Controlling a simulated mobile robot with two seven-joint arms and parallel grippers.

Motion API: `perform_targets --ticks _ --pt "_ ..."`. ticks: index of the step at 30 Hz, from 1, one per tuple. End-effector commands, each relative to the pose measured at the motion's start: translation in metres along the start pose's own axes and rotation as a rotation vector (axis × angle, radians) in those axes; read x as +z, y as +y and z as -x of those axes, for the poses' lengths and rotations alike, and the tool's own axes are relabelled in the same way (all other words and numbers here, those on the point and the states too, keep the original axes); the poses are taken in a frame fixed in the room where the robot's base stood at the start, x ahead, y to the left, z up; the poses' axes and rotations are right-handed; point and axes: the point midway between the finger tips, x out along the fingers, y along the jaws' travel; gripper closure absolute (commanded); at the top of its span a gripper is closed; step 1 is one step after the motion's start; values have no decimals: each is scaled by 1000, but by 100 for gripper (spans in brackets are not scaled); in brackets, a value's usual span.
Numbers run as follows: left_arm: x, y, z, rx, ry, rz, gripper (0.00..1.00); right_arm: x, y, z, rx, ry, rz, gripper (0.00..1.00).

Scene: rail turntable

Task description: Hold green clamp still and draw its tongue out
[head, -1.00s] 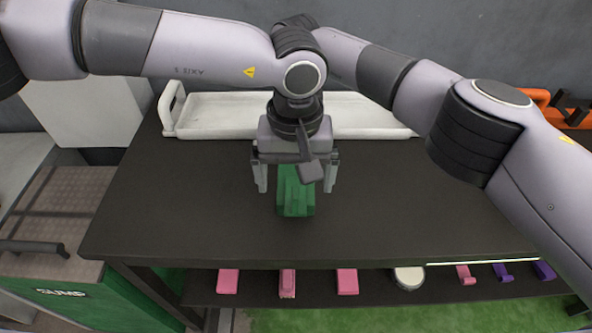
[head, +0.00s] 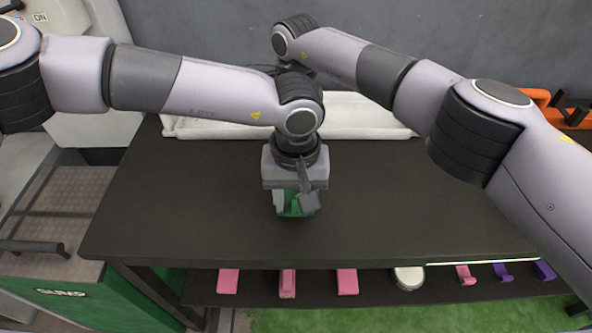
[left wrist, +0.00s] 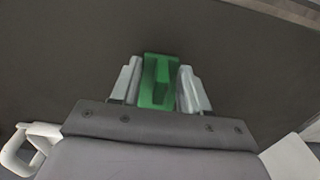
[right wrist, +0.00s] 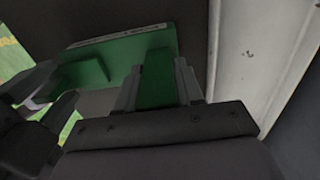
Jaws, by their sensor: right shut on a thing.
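The green clamp (head: 296,208) stands on the dark tabletop near the middle, mostly covered by my left gripper from above. My left gripper (head: 292,200) points down over it. In the left wrist view the clamp (left wrist: 150,72) lies between my left fingers, close against both; I cannot tell if they grip it. My right gripper (right wrist: 158,68) is shut on a green part of the clamp (right wrist: 157,85) in the right wrist view. A wider green face with a pale strip (right wrist: 125,48) shows beyond it. In the head view my right gripper is hidden behind my left arm.
A white tray (head: 370,130) lies along the back of the table (head: 430,205). A lower shelf at the front holds pink blocks (head: 347,281), a round white piece (head: 408,278) and purple pieces (head: 544,270). The tabletop's left and right are clear.

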Motion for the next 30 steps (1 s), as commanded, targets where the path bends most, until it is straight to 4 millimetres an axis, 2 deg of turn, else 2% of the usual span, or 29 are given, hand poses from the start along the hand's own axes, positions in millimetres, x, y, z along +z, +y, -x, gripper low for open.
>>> perform_targets --ticks 1,3,30 --pt "0 0 0 0 0 0 73 0 0 1 -1 -1 0 100" --pt "0 0 0 0 0 0 95 0 0 1 -1 -1 0 100" --pt "24 1 0 1 -3 -3 95 0 -1 1 -3 0 -2 100"
